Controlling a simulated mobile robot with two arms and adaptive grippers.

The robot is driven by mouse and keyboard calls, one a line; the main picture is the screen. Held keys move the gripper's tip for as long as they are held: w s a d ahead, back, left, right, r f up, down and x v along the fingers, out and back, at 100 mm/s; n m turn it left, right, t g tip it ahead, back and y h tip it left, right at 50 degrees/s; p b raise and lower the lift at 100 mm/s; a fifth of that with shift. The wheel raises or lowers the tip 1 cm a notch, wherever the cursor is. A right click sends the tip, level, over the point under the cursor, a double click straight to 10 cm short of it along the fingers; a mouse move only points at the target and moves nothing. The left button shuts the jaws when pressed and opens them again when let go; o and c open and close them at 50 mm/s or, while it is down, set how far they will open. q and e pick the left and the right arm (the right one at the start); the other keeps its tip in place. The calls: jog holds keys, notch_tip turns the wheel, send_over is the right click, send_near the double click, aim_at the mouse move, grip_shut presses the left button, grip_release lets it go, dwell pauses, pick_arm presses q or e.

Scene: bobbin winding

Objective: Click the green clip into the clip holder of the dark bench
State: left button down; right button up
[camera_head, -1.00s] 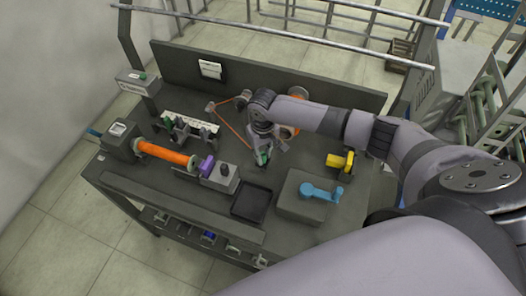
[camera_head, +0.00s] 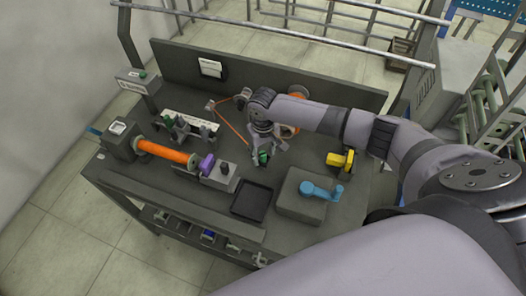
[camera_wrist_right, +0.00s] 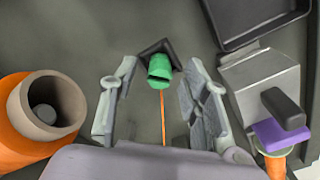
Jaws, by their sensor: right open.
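The green clip (camera_head: 264,158) is on the dark bench (camera_head: 150,187), near its middle, just under my right gripper (camera_head: 268,149). In the right wrist view the green clip (camera_wrist_right: 158,68) sits at a dark angular piece (camera_wrist_right: 157,48), which looks like the clip holder. I cannot tell whether the clip is fully seated there. My right gripper (camera_wrist_right: 160,78) is open, with one finger on each side of the clip and visible gaps to it. Part of the holder is hidden behind the clip. My left gripper is not in view.
An orange thread (camera_wrist_right: 163,115) runs near the clip. An orange bobbin (camera_head: 167,154) with a purple part (camera_head: 206,164) lies left, a black tray (camera_head: 251,202) in front. A grey block with a blue handle (camera_head: 320,190) and a yellow part (camera_head: 341,160) stand right.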

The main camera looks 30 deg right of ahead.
notch_tip(320, 180, up, 12)
dwell(0.4)
